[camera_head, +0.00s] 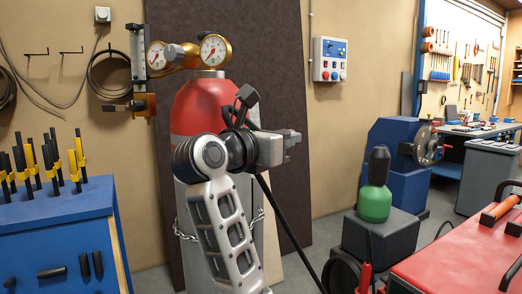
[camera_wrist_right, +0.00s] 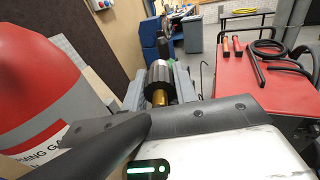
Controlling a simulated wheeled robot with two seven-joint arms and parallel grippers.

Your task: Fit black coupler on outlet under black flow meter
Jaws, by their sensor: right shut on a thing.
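The flow meter (camera_head: 138,52), an upright clear tube with dark edges, hangs left of the brass regulator (camera_head: 190,56) in the head view. Under it is a brass block (camera_head: 146,104) with a dark stub pointing left. My right gripper (camera_head: 284,146) is in front of the red gas cylinder, pointing right, away from the flow meter. In the wrist view my right gripper (camera_wrist_right: 160,82) is shut on a black ribbed coupler (camera_wrist_right: 158,71) with a brass end (camera_wrist_right: 160,97). The coupler is hard to make out in the head view. My left gripper is not in view.
The red cylinder (camera_head: 197,99) stands chained before a dark panel. A blue bench (camera_head: 62,215) with yellow-black clamps is at left. A green bottle (camera_head: 375,200) on a grey box and a red table (camera_head: 465,255) are at right. A dark hose or cable hangs below my right wrist.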

